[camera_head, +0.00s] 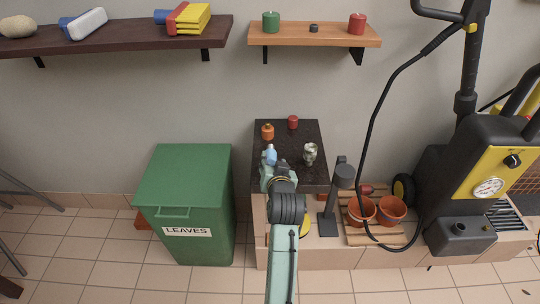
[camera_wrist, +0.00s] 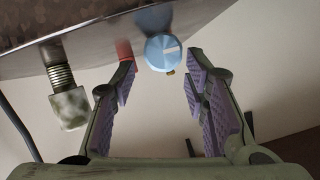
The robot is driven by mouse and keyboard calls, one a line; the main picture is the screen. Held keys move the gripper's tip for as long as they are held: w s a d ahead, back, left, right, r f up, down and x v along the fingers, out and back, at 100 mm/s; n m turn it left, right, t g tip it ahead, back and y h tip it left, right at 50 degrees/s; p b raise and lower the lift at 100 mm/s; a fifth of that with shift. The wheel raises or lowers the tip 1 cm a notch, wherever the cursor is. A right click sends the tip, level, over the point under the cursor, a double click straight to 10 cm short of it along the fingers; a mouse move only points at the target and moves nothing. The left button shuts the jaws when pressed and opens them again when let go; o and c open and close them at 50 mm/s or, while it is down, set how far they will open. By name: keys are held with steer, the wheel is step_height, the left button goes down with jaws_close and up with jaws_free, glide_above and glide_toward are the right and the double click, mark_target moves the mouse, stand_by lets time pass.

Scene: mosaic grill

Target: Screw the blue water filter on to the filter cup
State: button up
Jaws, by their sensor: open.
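The blue water filter (camera_head: 271,155) stands on the dark table, partly hidden by my gripper in the head view. In the wrist view the filter (camera_wrist: 163,52) is a light blue round piece with a white mark, seen between and beyond my fingertips. My gripper (camera_wrist: 162,68) is open and empty, its purple-padded fingers either side of the filter in the picture, with no contact visible. The likely filter cup (camera_head: 310,153), marbled grey-green, stands to the right on the table. In the wrist view this cup (camera_wrist: 70,108) is at the left, its threaded part against the dark surface.
The dark table (camera_head: 260,180) also holds an orange bottle (camera_head: 267,132) and a red jar (camera_head: 293,122) at the back. A green bin (camera_head: 185,190) stands to the left. A dark lamp-like stand (camera_head: 344,176) and clay pots (camera_head: 361,209) are to the right.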

mark_target(272, 159)
steer(key=x, duration=0.4)
steer(key=shift+w+a+f+p, duration=0.1)
steer(key=shift+w+a+p, duration=0.1)
steer(key=shift+p, duration=0.1)
steer(key=c, duration=0.9)
